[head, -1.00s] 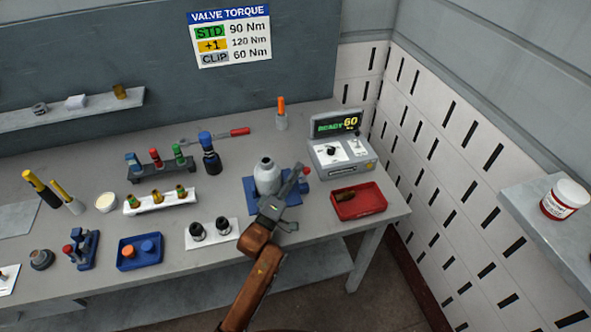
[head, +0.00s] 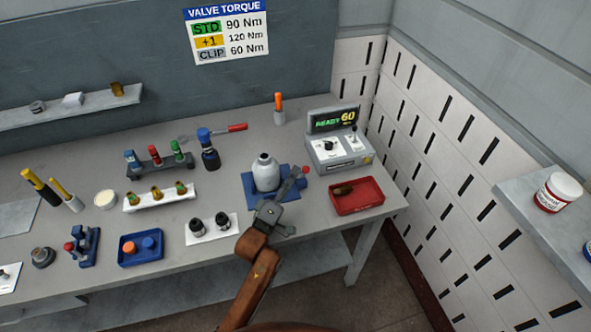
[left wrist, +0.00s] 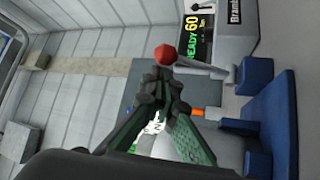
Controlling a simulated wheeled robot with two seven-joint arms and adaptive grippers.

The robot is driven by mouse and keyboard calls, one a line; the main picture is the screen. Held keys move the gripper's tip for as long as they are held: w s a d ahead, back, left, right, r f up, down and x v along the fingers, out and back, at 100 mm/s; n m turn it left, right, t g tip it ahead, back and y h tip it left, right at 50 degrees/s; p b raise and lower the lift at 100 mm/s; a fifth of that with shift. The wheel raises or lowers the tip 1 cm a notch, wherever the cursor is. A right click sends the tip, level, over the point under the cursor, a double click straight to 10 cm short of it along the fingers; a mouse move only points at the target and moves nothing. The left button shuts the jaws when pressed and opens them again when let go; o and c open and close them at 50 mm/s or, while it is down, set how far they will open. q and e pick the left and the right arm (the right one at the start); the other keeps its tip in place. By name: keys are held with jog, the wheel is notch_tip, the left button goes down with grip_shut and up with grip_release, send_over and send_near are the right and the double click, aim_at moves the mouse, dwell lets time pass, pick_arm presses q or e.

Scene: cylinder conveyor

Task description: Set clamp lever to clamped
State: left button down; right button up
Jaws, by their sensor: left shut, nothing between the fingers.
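The clamp lever shows in the left wrist view as a pale rod (left wrist: 208,70) with a red knob (left wrist: 166,54), joined to a blue clamp fixture (left wrist: 283,120). In the head view the red knob (head: 305,169) is at the right of the blue fixture base (head: 251,194), and a grey-white cylinder (head: 265,175) stands upright on that base. My left gripper (head: 297,171) is shut and empty, its fingertips close beside the knob. The wrist view shows the fingers (left wrist: 155,88) just below the knob; I cannot tell whether they touch. My right gripper is not in view.
A tester with a READY 60 display (head: 333,119) stands behind right. A red tray (head: 357,207) holding a dark part lies right of the fixture. A white plate (head: 212,238) with two black pieces is left. A blue-capped bottle (head: 209,155) stands behind left.

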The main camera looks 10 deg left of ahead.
pick_arm(q)
jog(key=v, duration=0.5)
jog(key=shift+s+a+f, duration=0.1)
jog(key=shift+s+f, duration=0.05)
jog(key=shift+s, duration=0.2)
